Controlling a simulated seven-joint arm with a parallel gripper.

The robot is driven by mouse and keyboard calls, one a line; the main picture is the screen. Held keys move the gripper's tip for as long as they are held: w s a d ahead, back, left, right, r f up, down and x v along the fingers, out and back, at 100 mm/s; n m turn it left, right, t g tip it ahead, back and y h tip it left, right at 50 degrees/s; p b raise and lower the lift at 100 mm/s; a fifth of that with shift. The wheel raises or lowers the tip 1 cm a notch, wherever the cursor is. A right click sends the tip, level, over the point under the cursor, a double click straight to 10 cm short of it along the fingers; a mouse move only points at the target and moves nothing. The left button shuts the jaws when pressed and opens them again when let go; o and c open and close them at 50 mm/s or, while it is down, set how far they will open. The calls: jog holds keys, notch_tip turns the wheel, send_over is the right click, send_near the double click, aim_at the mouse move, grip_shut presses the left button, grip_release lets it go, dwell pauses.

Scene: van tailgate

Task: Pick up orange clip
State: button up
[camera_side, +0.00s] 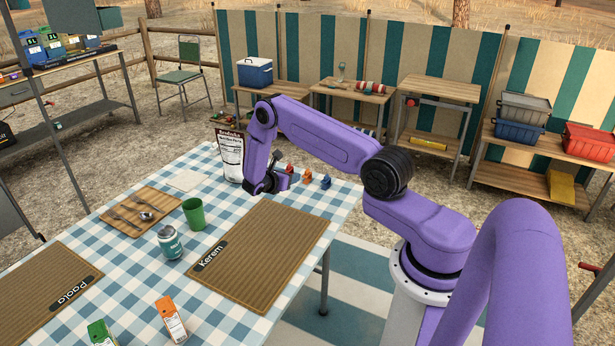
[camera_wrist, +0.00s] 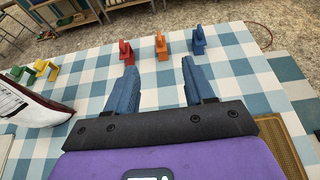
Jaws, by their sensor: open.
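The orange clip (camera_wrist: 161,46) stands on the blue-and-white checked tablecloth in the wrist view, a short way beyond my fingertips and between their lines. A red clip (camera_wrist: 126,52) stands to its left and a blue clip (camera_wrist: 198,40) to its right. My gripper (camera_wrist: 158,78) is open and empty, its two blue fingers spread apart. In the side view the orange clip (camera_side: 307,176) is near the far edge of the table, between the red and blue clips (camera_side: 325,182). My gripper (camera_side: 268,184) is low over the table to their left, partly hidden by my wrist.
A white-and-brown bag (camera_side: 229,155) stands just left of my gripper. Yellow and green clips (camera_wrist: 42,68) lie beyond it.

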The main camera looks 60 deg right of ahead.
aim_at(307, 170)
jog(key=x, duration=1.5)
jog(key=shift+w+d+f, duration=0.1)
jog(key=shift+d+f, duration=0.1)
jog(key=shift+f, duration=0.05)
grip_shut()
